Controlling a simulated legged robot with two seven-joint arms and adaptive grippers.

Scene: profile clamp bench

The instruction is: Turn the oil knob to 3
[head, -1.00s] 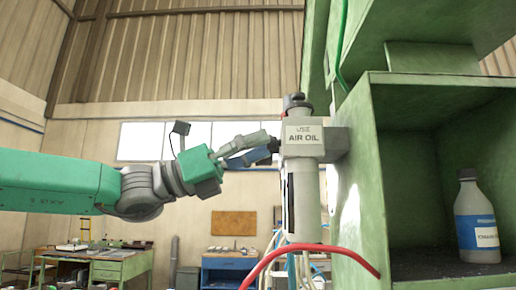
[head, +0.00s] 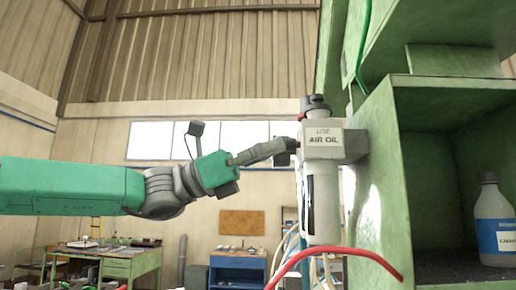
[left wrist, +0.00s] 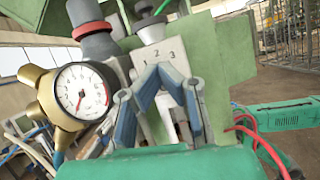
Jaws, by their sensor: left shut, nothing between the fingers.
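In the head view, the air oil unit (head: 322,190) hangs upright on the green cabinet's left side, with an "AIR OIL" label and a dark knob (head: 316,104) on top. My left gripper (head: 290,146) points right, its tips close to the label block; contact cannot be told. A grey knob (left wrist: 150,29) stands above that plate, which I take as the oil knob. Its pointer setting is unclear. My right gripper is out of view.
A red hose (head: 335,252) curves below the unit. A bottle (head: 493,225) stands on the cabinet shelf.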

